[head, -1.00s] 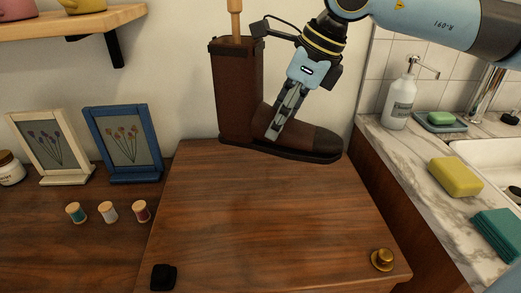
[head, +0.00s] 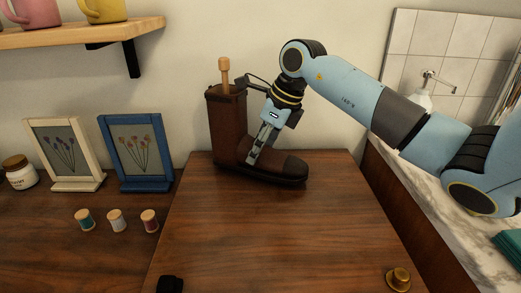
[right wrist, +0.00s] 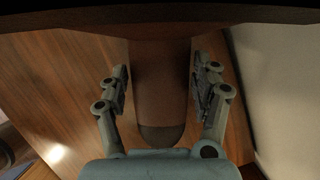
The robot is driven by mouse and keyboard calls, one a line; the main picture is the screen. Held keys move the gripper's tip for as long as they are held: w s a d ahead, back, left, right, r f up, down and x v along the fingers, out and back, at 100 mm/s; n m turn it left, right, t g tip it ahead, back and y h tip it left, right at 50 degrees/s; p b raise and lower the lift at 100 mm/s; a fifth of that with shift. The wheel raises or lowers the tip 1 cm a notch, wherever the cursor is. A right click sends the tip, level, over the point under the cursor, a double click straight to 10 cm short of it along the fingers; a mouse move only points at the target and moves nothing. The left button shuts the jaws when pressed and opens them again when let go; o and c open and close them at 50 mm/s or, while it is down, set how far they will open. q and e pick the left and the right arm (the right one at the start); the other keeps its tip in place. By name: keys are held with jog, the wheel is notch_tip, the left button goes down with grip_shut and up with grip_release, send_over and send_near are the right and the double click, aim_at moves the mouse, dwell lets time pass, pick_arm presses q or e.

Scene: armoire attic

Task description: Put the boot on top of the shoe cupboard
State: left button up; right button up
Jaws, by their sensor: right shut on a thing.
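The brown boot (head: 230,130) stands upright at the back of the wooden shoe cupboard's top (head: 270,225), its toe pointing right. Its sole appears to be on or very close to the top; I cannot tell which. A pale wooden handle (head: 224,72) sticks up out of the boot's shaft. My right gripper (head: 256,153) reaches down from the upper right and is shut on the boot around its foot. In the right wrist view the boot (right wrist: 160,85) lies between the two fingers (right wrist: 163,85). My left gripper is not in view.
A small brass hat-like thing (head: 398,278) and a black object (head: 170,285) sit at the cupboard's front corners. Several spools (head: 117,220) and two picture frames (head: 142,150) stand to the left. A marble counter (head: 420,195) is at right. The cupboard's middle is clear.

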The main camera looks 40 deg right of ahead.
jog(key=shift+f, duration=0.55)
jog(key=o, duration=1.5)
jog(key=shift+o, duration=0.2)
jog(key=shift+r, duration=0.1)
jog(key=v, duration=1.1)
jog(key=shift+s+d+r+p, duration=0.15)
jog(key=shift+s+r+p, duration=0.1)
jog(key=shift+r+p, duration=0.1)
jog(key=shift+f, duration=0.1)
